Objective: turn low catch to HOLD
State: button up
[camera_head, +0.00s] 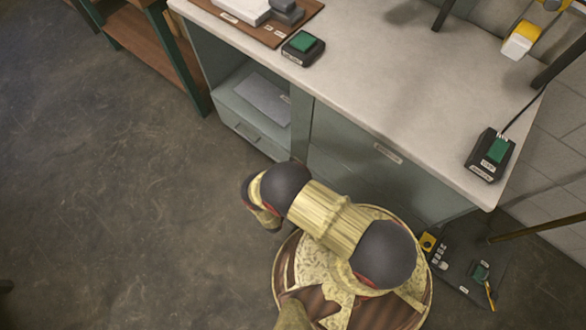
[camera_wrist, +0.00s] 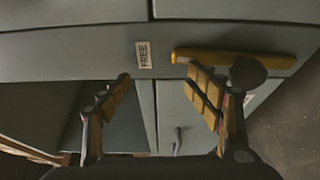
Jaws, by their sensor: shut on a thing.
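The low catch (camera_wrist: 270,60) is a yellow bar on the grey-green cabinet front in the wrist view, lying nearly level, with a dark round knob (camera_wrist: 248,73) below its middle. A FREE label (camera_wrist: 144,54) is left of the bar's left end. A pale label (camera_wrist: 248,99) below the knob is partly covered and unreadable. My gripper (camera_wrist: 162,82) is shut on the catch, though its fingers look well apart. Its right finger overlaps the bar beside the knob; its left finger is below the FREE label. The exact contact is hidden. The catch is not visible in the head view.
A pale worktop (camera_head: 400,85) runs above the cabinet, with a green-topped device (camera_head: 303,47) and another box (camera_head: 490,155) near its front edge. An open compartment (camera_head: 258,98) is at the left. A black unit (camera_head: 465,265) lies low at the right. Floor at left is clear.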

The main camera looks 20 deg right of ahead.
jog(key=s+a+r+p, duration=0.1)
jog(key=s+a+r, duration=0.1)
jog(key=s+a, duration=0.3)
jog(key=shift+s+a+r, duration=0.25)
jog(key=shift+s, duration=0.6)
dwell(0.3)
dwell(0.3)
dwell(0.6)
